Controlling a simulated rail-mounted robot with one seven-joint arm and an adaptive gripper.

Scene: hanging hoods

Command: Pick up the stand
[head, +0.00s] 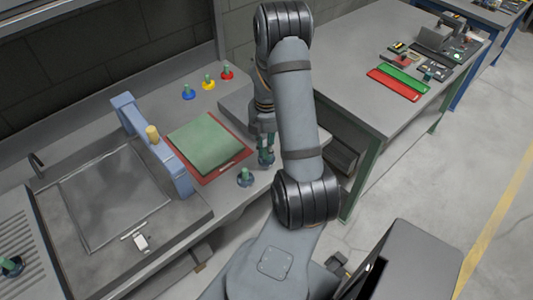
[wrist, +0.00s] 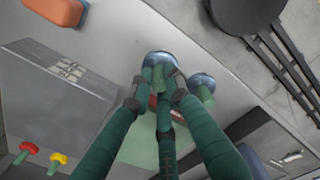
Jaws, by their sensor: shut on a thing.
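My three-fingered gripper (wrist: 157,92) is shut on a stand (wrist: 161,62) with a round blue-grey base and a green post. The fingers close around the post, and the base shows beyond the fingertips. In the head view my gripper (head: 266,150) points down at the right side of the bench, and the held stand is mostly hidden by it. I cannot tell whether its base touches the bench. A second similar stand (head: 246,176) is upright beside it; it also shows in the wrist view (wrist: 203,86).
A green pad (head: 206,143) on a red mat (head: 229,172) lies left of my gripper, with a blue frame (head: 152,145) beyond. Blue (head: 188,92), yellow (head: 208,82) and red (head: 227,73) knobbed pieces stand at the back. A separate table (head: 385,45) is at right.

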